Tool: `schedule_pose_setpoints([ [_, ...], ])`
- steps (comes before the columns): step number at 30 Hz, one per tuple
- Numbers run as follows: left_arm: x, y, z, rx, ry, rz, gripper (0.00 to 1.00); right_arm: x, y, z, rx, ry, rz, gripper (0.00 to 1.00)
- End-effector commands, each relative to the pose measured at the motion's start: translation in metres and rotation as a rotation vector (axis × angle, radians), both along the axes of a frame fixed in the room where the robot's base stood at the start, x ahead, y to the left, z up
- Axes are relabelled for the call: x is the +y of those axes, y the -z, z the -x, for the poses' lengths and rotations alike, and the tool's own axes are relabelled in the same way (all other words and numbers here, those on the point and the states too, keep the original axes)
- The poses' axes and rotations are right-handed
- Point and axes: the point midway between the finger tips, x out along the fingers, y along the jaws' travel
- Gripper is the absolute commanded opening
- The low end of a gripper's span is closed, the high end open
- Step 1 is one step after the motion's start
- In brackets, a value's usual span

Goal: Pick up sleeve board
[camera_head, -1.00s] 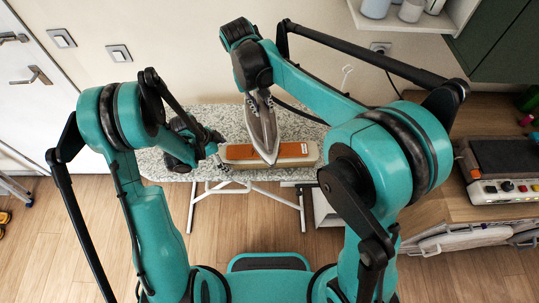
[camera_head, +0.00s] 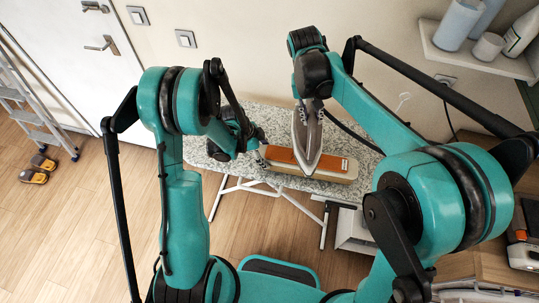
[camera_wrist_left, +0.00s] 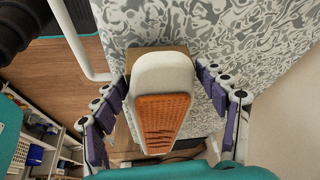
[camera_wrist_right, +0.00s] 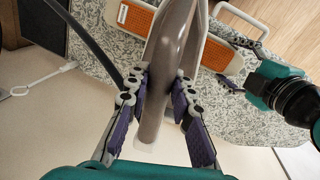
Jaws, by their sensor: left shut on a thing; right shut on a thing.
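The sleeve board (camera_head: 338,171), tan with an orange-brown pad, lies on the grey-patterned ironing board (camera_head: 230,170). My left gripper (camera_head: 257,148) is at its left end. In the left wrist view the fingers (camera_wrist_left: 165,80) are on both sides of the sleeve board's pale rounded end (camera_wrist_left: 160,72), shut on it. My right gripper (camera_head: 309,104) is shut on a grey pointed iron (camera_head: 306,140), whose tip covers part of the sleeve board from above. In the right wrist view the iron (camera_wrist_right: 160,100) is between the right fingers (camera_wrist_right: 160,85).
A dark cord runs from near the iron. A wall shelf (camera_head: 450,52) with white containers is at upper right. A step ladder (camera_head: 32,115) and yellow-brown shoes (camera_head: 38,170) are on the left. The floor (camera_head: 90,230) at lower left is mostly open.

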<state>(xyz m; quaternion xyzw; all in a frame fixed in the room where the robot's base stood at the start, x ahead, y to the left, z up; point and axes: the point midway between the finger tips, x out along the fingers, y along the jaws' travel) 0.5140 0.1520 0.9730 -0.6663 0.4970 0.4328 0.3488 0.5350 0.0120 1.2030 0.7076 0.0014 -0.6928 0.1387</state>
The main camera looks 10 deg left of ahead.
Motion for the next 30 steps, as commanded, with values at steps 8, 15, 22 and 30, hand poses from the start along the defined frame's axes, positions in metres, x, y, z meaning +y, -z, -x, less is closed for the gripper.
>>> schedule_pose_setpoints([
  [8,0.0,-0.024,0.0,-0.001,0.0,0.002,0.21,0.0,-0.001,0.0,0.0,0.0,0.001,0.0],
  [15,0.026,-0.022,0.009,-0.001,-0.003,0.002,0.21,0.0,-0.001,0.0,0.0,0.0,0.001,0.0],
  [22,0.07,-0.022,0.025,-0.001,-0.008,0.002,0.21,0.0,-0.001,0.0,0.0,0.0,0.001,0.0],
  [30,0.131,-0.022,0.047,-0.001,-0.005,0.002,0.21,0.0,-0.001,0.0,0.0,0.0,0.001,0.0],
])
